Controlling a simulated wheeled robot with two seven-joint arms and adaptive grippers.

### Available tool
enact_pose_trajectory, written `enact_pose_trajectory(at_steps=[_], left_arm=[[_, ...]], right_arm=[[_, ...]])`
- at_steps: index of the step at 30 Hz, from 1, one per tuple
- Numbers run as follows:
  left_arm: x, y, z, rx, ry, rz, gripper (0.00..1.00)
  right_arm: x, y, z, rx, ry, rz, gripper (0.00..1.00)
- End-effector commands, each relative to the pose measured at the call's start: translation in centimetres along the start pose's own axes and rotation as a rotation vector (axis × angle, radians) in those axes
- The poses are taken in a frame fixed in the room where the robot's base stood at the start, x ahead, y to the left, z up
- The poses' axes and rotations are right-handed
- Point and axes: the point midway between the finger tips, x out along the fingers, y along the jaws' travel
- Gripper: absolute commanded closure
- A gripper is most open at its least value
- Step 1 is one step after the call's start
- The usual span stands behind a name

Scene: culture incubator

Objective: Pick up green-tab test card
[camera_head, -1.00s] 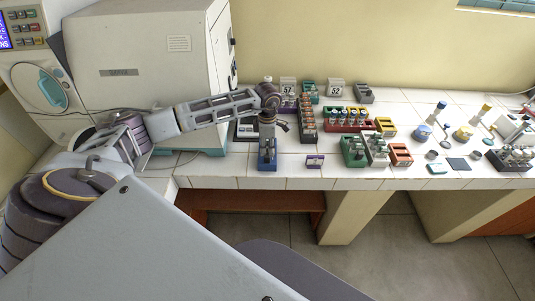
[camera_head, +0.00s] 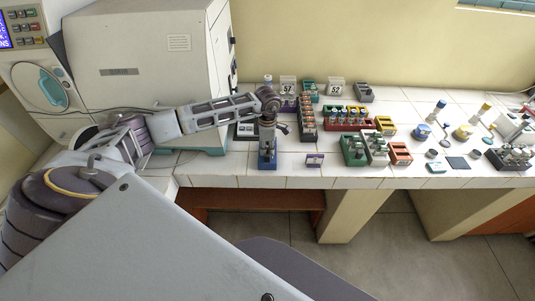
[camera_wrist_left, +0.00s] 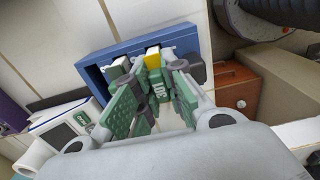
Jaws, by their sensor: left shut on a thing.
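A small blue rack (camera_head: 268,164) stands near the front edge of the white tiled bench; in the left wrist view the rack (camera_wrist_left: 95,73) holds upright cards with white and yellow tabs. My left gripper (camera_head: 267,148) points down at the rack from above. In the left wrist view its fingers (camera_wrist_left: 153,80) are closed at the rack, around what looks like the green-tab test card (camera_wrist_left: 152,63). The fingers hide most of this card, and I cannot tell whether it is clear of the rack. My right gripper is not in view.
A big white incubator (camera_head: 140,75) is at the left.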

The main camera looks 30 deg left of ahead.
Motion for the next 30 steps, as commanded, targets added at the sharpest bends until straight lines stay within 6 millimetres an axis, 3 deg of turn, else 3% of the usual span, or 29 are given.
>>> enact_pose_trajectory(at_steps=[11,30], left_arm=[[-0.9,0.1,0.0,0.000,0.000,0.002,1.00],[-9.1,0.1,0.0,0.000,-0.001,0.002,1.00]], right_arm=[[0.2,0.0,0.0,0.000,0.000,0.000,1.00],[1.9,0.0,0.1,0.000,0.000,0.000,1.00]])
